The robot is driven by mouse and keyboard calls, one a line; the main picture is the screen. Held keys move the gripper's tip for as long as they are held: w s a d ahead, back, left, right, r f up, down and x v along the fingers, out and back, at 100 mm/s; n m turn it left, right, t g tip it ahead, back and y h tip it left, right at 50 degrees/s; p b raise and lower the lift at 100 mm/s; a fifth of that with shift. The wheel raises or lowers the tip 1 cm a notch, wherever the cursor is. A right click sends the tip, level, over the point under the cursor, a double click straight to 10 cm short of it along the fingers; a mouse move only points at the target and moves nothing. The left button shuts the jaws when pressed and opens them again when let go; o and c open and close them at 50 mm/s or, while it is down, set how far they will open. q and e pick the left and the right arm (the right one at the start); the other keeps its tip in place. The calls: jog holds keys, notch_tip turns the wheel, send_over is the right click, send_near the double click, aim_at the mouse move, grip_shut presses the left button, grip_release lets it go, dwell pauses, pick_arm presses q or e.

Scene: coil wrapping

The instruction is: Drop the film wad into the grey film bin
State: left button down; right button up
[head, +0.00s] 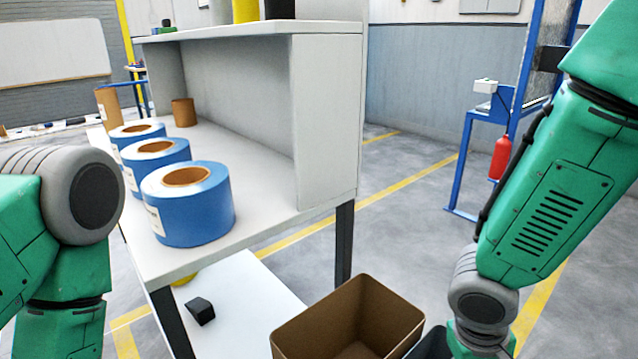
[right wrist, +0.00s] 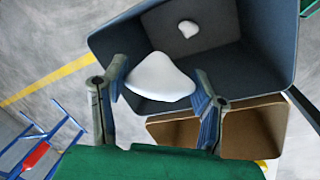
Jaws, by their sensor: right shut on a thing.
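The film wad (right wrist: 160,78) is a smooth white lump in the right wrist view. My right gripper (right wrist: 158,80) is shut on it, with one finger on each side. The wad shows against the open mouth of the grey film bin (right wrist: 120,48), a dark blue-grey box. Its height above the bin floor is hard to tell. A smaller white piece (right wrist: 188,28) lies inside the bin. In the head view my right arm reaches down at the lower right, and its gripper is not clearly seen. My left arm shows at the left edge; its gripper is out of view.
A brown bin (head: 348,315) stands beside the grey bin and also shows in the right wrist view (right wrist: 255,130). A shelved bench (head: 255,222) holds several blue film rolls (head: 188,215). A blue stand (head: 468,150) with a red cylinder (head: 500,157) is at the right.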

jog(key=shift+w+a+r, duration=0.1)
jog(key=shift+a, duration=0.95)
jog(key=o, duration=1)
jog(key=shift+a, duration=0.1)
jog(key=shift+d, duration=0.9)
jog(key=v, duration=1.1)
jog(key=shift+r, duration=0.25)
